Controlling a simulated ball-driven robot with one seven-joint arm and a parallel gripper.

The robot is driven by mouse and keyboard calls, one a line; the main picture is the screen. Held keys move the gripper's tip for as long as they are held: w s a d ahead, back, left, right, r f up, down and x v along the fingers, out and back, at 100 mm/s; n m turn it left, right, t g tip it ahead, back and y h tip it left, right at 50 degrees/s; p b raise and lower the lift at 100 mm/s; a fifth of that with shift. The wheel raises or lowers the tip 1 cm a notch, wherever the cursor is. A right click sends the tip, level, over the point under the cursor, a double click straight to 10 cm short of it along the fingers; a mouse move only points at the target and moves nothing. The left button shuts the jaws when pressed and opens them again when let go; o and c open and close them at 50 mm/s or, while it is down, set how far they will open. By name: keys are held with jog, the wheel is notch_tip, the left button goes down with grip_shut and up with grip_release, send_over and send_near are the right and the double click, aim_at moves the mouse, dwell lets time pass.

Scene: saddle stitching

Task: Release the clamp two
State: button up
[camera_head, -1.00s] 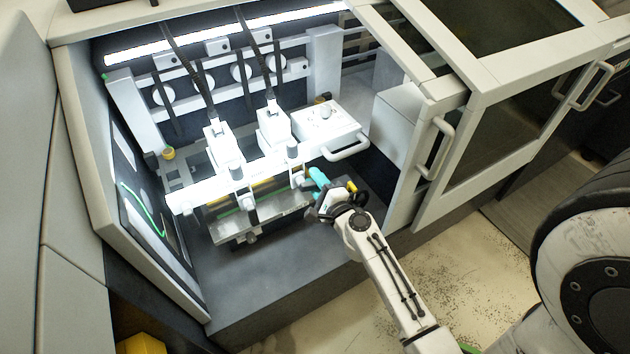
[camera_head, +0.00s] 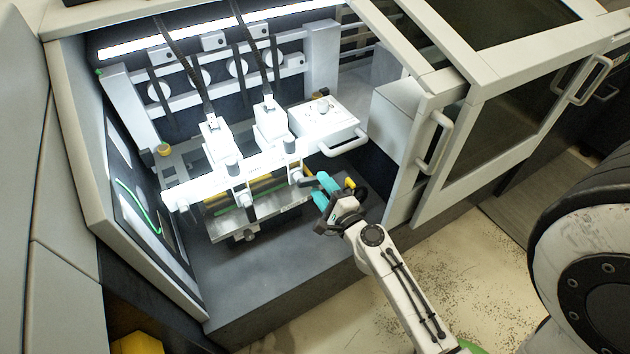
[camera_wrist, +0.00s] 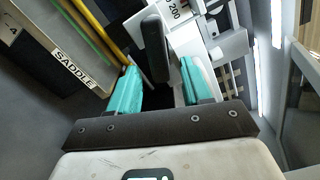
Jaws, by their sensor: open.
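My gripper (camera_head: 323,190) is open, at the right end of the saddle unit in the head view. Its two teal fingers also show spread apart in the wrist view (camera_wrist: 158,84). A dark clamp handle (camera_wrist: 155,45) stands in the gap between the fingers, beyond their tips or between them; I cannot tell if they touch it. In the head view, the right-hand clamp (camera_head: 297,177) sits on the white bar just left of my fingers. The other clamp (camera_head: 245,200) is further left on the same bar. No label shows which is clamp two.
The metal saddle (camera_head: 228,224) lies under the bar; its "SADDLE" label (camera_wrist: 74,71) shows in the wrist view. A white box with a handle (camera_head: 325,122) stands behind my gripper. The open door (camera_head: 437,145) is at right. The grey ledge (camera_head: 270,275) in front is clear.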

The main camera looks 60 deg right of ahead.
jog(key=b+v, duration=0.2)
jog(key=v, duration=0.4)
jog(key=shift+a, duration=0.15)
dwell(0.4)
jog(key=w+a+f+n+g+y+p, duration=0.1)
jog(key=w+a+n+g+y+p, duration=0.3)
jog(key=a+n+y, duration=1.15)
jog(key=s+a+n+g+h+p, duration=0.1)
jog(key=s+n+g+h, duration=0.4)
jog(key=s+n+g, duration=0.5)
jog(key=s+a+n, duration=0.1)
jog(key=n, duration=0.2)
jog(key=shift+s+h, duration=0.15)
jog(key=shift+h, duration=0.2)
